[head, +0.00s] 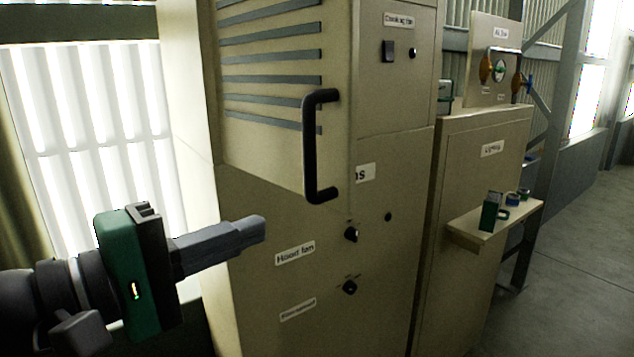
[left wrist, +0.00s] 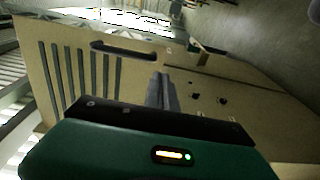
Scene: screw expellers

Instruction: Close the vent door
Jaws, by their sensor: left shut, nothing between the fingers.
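The vent door (head: 270,110) is a beige panel with dark horizontal slats on the upper part of the cabinet. It stands out from the cabinet front, ajar, and its lower right corner partly covers a label. Its black bar handle (head: 310,150) is upright near the right edge. In the left wrist view the door (left wrist: 60,75) and handle (left wrist: 125,49) lie beyond the fingers. My left gripper (head: 258,228) is shut and empty, below and left of the handle, pointing right. Its fingers also show in the left wrist view (left wrist: 160,85). My right gripper is not in view.
The cabinet front (head: 385,260) has knobs (head: 350,234), a switch (head: 388,51) and labels. A second cabinet (head: 480,180) with a small shelf (head: 495,225) holding small items stands to the right. Open floor (head: 570,270) lies at the far right. Bright windows are at left.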

